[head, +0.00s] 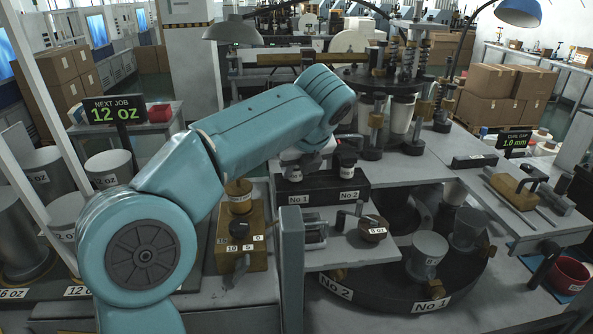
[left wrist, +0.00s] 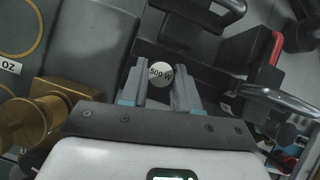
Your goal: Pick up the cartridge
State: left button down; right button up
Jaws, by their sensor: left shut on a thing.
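My left gripper (head: 303,160) reaches over the dark block (head: 325,186) labelled No 1 and No 2. In the left wrist view its two fingers (left wrist: 160,88) are closed on the cartridge (left wrist: 161,74), whose round pale end reads "500 W". In the head view a dark cylinder with a white band (head: 293,174) shows just below the gripper at the No 1 place, partly hidden by the gripper. A similar dark piece with a white band (head: 347,163) stands upright at No 2. My right gripper is not in view.
A brass fixture with a scale (head: 240,245) stands left of the block. A round part labelled 8 oz (head: 372,228) sits on the grey shelf in front. A dark turntable (head: 390,300) with cups lies below. A grey upright post (head: 291,262) stands close by.

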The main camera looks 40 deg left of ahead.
aim_at(297, 167)
pick_arm(q)
jog(key=shift+w+r, duration=0.1)
jog(key=shift+r, duration=0.3)
notch_tip(297, 167, up, 8)
jog(key=p, duration=0.3)
jog(key=shift+d+r, duration=0.1)
jog(key=shift+r, duration=0.45)
dwell(0.5)
